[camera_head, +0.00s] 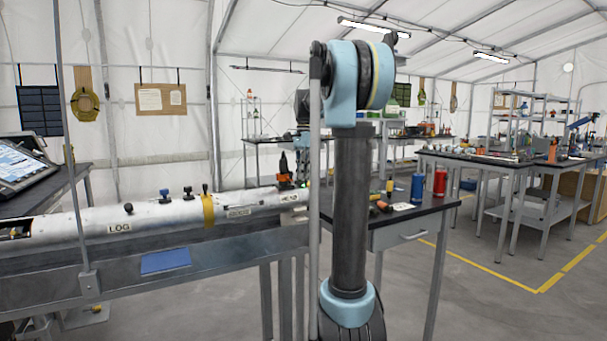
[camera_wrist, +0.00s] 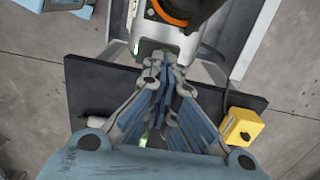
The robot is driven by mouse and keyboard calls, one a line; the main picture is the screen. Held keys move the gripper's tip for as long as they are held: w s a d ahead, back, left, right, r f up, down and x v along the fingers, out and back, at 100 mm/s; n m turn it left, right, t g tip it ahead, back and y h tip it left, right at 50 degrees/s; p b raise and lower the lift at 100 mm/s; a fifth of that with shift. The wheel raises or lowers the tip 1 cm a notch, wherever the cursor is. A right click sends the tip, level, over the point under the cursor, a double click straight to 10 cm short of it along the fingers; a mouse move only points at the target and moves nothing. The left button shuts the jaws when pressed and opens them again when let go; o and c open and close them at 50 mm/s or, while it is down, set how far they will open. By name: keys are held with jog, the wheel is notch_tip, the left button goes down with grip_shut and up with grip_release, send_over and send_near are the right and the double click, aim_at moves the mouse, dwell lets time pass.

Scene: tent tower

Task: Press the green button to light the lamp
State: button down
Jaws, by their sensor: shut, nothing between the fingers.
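My gripper (camera_wrist: 164,62) is shut and empty in the wrist view. Its fingertips meet above or against the pale end of a metal body over a dark tabletop (camera_wrist: 90,90); I cannot tell whether they touch it. A tiny green spot (camera_head: 303,184) shows at the right end of the long white tube (camera_head: 150,219) in the head view. I cannot make out a button's shape. My arm hides part of that area. No lamp is clearly identifiable.
A yellow box with a black knob (camera_wrist: 241,127) lies at the dark tabletop's right edge. An orange-ringed dark part (camera_wrist: 168,14) stands beyond the fingertips. Blue (camera_head: 417,188) and red (camera_head: 440,182) cylinders stand on the bench right of my arm. Open floor lies farther right.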

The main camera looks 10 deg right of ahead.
notch_tip(320, 180, up, 14)
jog(key=shift+w+d, duration=0.3)
jog(key=shift+w, duration=0.05)
dwell(0.8)
jog(key=s+f+n+t, duration=0.1)
jog(key=s+f+n, duration=0.6)
jog(key=s+f, duration=1.1)
jog(key=s+a+f+n+t, duration=0.1)
jog(key=s+f+n, duration=0.6)
jog(key=s+f, duration=1.1)
notch_tip(320, 180, down, 6)
jog(key=shift+a+n+t+h, duration=0.3)
jog(key=shift+n+t, duration=0.1)
jog(key=shift+s, duration=0.1)
jog(key=shift+w+f, duration=0.2)
jog(key=shift+w, duration=0.2)
